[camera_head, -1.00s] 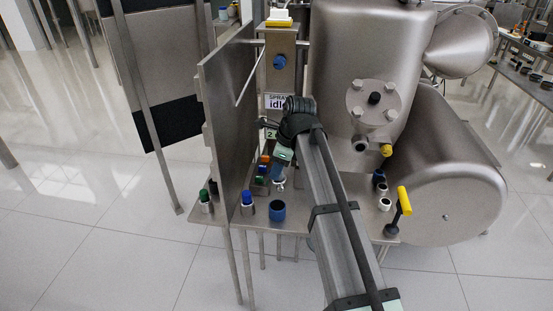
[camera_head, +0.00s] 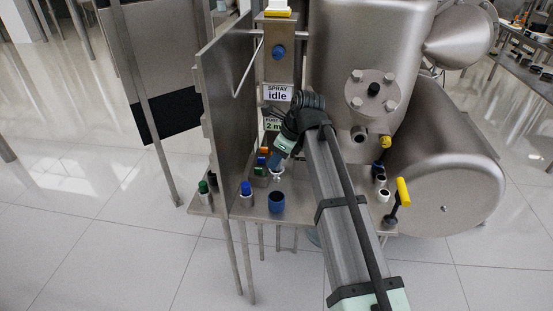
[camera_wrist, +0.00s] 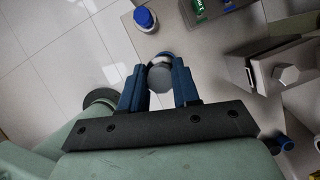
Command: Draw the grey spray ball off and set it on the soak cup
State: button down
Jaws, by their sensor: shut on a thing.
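My gripper shows in the wrist view (camera_wrist: 160,82) with two blue fingers shut on the grey spray ball (camera_wrist: 160,76). The ball has a pale band at its far side. In the head view my gripper (camera_head: 274,162) is above the small bench, with a pale piece (camera_head: 277,173) just under its fingertips. A blue open cup (camera_head: 276,203), perhaps the soak cup, stands at the bench's front edge, nearer the camera than my gripper. I cannot tell whether the ball touches anything below it. My wrist partly hides the area behind.
A blue-capped bottle (camera_head: 246,189) and a green-capped one (camera_head: 203,187) stand on the left. Orange and green pieces (camera_head: 262,160) sit beside my gripper. A yellow-handled lever (camera_head: 403,192) and the big tank (camera_head: 365,50) are on the right.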

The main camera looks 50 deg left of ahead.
aim_at(278, 169)
jog(key=shift+f, duration=2.7)
jog(key=shift+f, duration=1.1)
jog(key=shift+f, duration=1.9)
jog(key=c, duration=0.7)
grip_release()
jog(key=shift+f, duration=0.1)
jog(key=shift+c, duration=0.2)
jog(key=shift+d, duration=0.1)
jog(key=a+v, duration=0.1)
jog(key=v, duration=1.6)
jog(key=shift+s+r, duration=0.35)
jog(key=shift+r, duration=0.25)
jog(key=shift+a, duration=0.15)
